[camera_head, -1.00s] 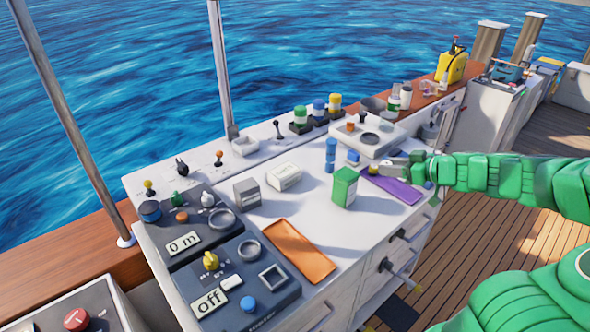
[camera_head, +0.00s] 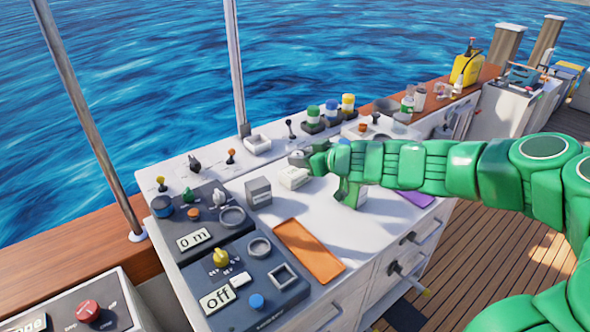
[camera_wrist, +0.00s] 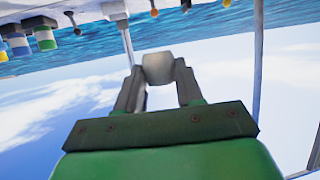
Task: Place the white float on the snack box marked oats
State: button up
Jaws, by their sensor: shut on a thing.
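My gripper (camera_wrist: 158,82) is shut on the white float (camera_wrist: 158,68), a small rounded pale thing between the two fingertips in the wrist view. The writing on the boxes is too small to read, so I cannot tell which is marked oats.
An orange tray (camera_head: 309,251) lies at the front of the console and a purple one (camera_head: 418,199) at the right. Dark panels with knobs (camera_head: 221,257) fill the left. Several lidded jars (camera_head: 331,110) and levers (camera_head: 290,128) line the back edge.

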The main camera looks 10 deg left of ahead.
jog(key=w+a+f, duration=0.3)
jog(key=w+f, duration=0.1)
jog(key=w, duration=0.4)
send_over(292, 175)
notch_tip(292, 175, down, 6)
jog(key=shift+r, duration=0.25)
jog(key=shift+f, duration=0.15)
jog(key=shift+w+f, duration=0.1)
jog(key=shift+f, duration=1.5)
jog(key=shift+f, duration=0.15)
jog(key=o, duration=1)
